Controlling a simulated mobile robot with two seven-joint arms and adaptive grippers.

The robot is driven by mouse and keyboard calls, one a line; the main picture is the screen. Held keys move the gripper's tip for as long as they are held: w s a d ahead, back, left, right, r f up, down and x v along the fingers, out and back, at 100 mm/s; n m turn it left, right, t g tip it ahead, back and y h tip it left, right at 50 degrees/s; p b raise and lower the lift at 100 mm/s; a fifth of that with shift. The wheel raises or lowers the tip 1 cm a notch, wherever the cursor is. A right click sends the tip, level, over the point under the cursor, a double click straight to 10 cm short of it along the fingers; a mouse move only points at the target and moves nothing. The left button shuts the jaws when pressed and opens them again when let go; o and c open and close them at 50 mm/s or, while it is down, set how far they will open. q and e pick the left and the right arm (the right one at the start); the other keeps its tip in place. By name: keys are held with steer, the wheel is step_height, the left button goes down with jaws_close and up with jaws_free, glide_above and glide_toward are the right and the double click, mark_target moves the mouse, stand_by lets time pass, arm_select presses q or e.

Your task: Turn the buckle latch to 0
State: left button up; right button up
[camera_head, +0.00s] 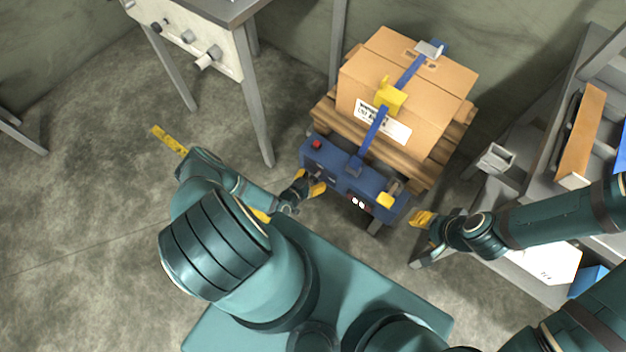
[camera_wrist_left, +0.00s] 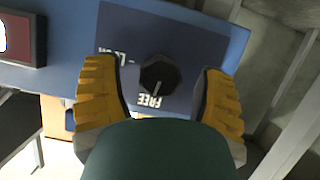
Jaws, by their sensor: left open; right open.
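A dark faceted knob (camera_wrist_left: 158,74) sits on a blue panel (camera_wrist_left: 225,35) in the left wrist view. A pale line on the knob points down toward the word FREE, and a second, partly hidden word is at its upper left. The knob looks like the latch. My left gripper (camera_wrist_left: 160,95) is open, with one yellow finger on each side of the knob and visible gaps to it. In the head view my left gripper (camera_head: 309,181) is at the front of the blue machine (camera_head: 342,178). My right gripper (camera_head: 423,218) is open and empty, right of the machine.
A strapped cardboard box (camera_head: 440,85) with a yellow buckle (camera_head: 390,97) on its blue strap sits on a wooden pallet (camera_head: 440,152) behind the machine. A metal table (camera_head: 215,50) stands at the back left. Grey shelving is at the right. The left floor is mostly clear.

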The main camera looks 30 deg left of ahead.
arm_select(q)
steer(key=shift+w, duration=0.15)
steer(key=c, duration=1.2)
steer(key=shift+n+h, duration=0.4)
steer(key=shift+n, duration=0.2)
steer(key=o, duration=1.2)
